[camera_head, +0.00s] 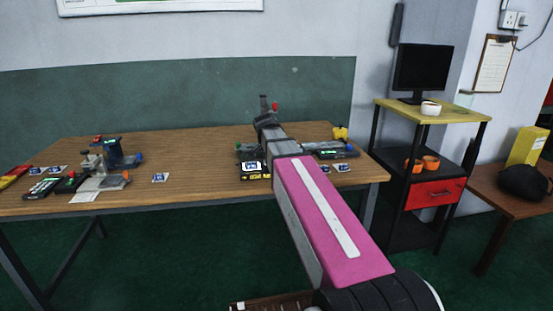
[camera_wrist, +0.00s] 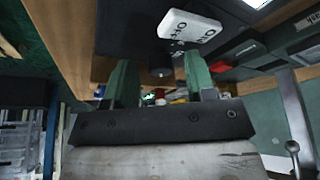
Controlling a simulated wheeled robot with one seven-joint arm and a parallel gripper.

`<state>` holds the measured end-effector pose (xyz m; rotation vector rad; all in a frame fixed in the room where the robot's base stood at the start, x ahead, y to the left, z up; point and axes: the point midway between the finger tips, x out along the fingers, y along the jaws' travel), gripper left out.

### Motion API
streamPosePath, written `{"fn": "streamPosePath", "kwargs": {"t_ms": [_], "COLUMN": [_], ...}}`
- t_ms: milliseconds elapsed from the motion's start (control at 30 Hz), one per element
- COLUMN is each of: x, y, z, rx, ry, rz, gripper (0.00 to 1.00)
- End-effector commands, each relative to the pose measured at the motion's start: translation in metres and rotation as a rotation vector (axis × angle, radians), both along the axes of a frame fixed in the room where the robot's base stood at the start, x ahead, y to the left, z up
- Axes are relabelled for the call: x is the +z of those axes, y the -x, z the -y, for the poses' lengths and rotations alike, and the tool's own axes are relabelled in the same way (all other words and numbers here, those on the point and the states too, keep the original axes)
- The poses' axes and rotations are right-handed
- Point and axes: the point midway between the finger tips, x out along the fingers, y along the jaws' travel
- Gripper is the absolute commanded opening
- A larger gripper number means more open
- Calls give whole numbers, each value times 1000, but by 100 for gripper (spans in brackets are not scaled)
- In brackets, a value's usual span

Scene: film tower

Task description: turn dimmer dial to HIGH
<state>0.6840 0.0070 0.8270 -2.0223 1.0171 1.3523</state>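My gripper (camera_wrist: 160,68) shows in the wrist view with two green fingers standing apart, open. A short dark round knob (camera_wrist: 160,72), which may be the dimmer dial, shows in the gap between the fingertips. I cannot tell whether it touches a finger or lies beyond them. A white block with dark lettering (camera_wrist: 190,26) is beside it; its words are hard to read. In the head view my arm reaches over the right part of the table (camera_head: 200,190), hiding much of the gear there. The dial and its HIGH mark cannot be made out there.
A black box with a lit display (camera_head: 251,167) sits left of my arm, and another device (camera_head: 333,151) sits right of it. More devices (camera_head: 113,153) stand on the table's left. A shelf stand (camera_head: 450,112) with a monitor (camera_head: 423,68) is at right. The table's middle is mostly clear.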

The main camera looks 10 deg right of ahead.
Motion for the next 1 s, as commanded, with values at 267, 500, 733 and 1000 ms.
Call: {"fn": "streamPosePath", "kwargs": {"t_ms": [267, 500, 733, 1000], "x": [15, 52, 82, 99], "y": [3, 12, 20, 24], "z": [-5, -17, -27, -33], "rx": [0, 2, 0, 0], "ry": [0, 0, 0, 1], "rz": [1, 3, 1, -1], "gripper": [50, 50, 50, 50]}}
